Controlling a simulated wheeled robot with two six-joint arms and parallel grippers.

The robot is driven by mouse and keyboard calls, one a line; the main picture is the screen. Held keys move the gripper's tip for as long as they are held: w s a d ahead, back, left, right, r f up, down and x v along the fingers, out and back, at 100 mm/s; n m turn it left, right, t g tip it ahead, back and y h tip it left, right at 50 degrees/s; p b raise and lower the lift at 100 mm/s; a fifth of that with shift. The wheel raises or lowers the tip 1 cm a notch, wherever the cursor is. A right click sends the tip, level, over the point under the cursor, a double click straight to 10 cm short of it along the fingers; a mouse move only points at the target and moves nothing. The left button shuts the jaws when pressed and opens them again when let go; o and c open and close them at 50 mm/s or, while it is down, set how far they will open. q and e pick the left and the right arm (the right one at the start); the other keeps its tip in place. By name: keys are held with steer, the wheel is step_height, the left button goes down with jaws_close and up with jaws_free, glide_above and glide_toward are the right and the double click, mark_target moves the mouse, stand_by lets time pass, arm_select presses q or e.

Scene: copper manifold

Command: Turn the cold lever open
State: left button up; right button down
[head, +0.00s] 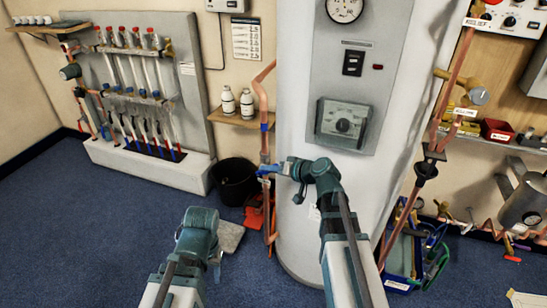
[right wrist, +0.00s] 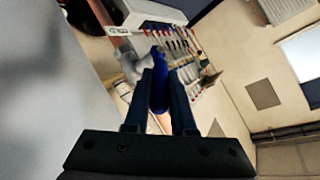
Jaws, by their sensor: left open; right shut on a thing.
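The cold lever (head: 265,170) is a small blue handle on the copper pipe at the left side of the big white tank. My right gripper (head: 283,168) reaches it from the right and is shut on it. In the right wrist view the blue lever (right wrist: 160,85) stands between the two dark fingers of my right gripper (right wrist: 158,95). The fingers hide part of the lever and the valve body behind it. My left gripper (head: 216,260) is low in front of the floor, open, away from the lever; its fingers are hard to make out.
The white tank (head: 300,225) stands close beside the lever. A black bucket (head: 234,182) and a red object (head: 254,213) are on the floor near the pipe. A shelf with two white bottles (head: 228,101) hangs left of it. The blue carpet at left is clear.

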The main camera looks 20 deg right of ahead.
steer(key=w+a+r+g+h+p, duration=0.1)
steer(key=h+p, duration=0.1)
steer(key=p, duration=0.2)
steer(key=a+r+n+g+h+p, duration=0.1)
steer(key=g+p, duration=0.1)
steer(key=p, duration=0.2)
steer(key=shift+w+a+r+g+h, duration=0.2)
steer(key=shift+w+g+h, duration=0.1)
steer(key=shift+w+h, duration=0.1)
steer(key=shift+w+a+f+n+g+h+p, duration=0.1)
steer(key=shift+w+a+n+g+h+p, duration=0.25)
steer(key=shift+g+h+p, duration=0.35)
steer(key=shift+w+a+f+n+g+h+p, duration=0.15)
steer(key=shift+a+g+h+p, duration=0.3)
steer(key=shift+h, duration=0.35)
steer(key=shift+s, duration=0.15)
steer(key=c, duration=0.8)
jaws_free()
steer(key=shift+o, duration=0.2)
steer(key=shift+r, duration=0.2)
steer(key=p+v, duration=1.2)
steer(key=v, duration=0.1)
steer(key=shift+a+r+p, duration=0.15)
steer(key=shift+r+p, duration=0.1)
steer(key=shift+p, duration=0.15)
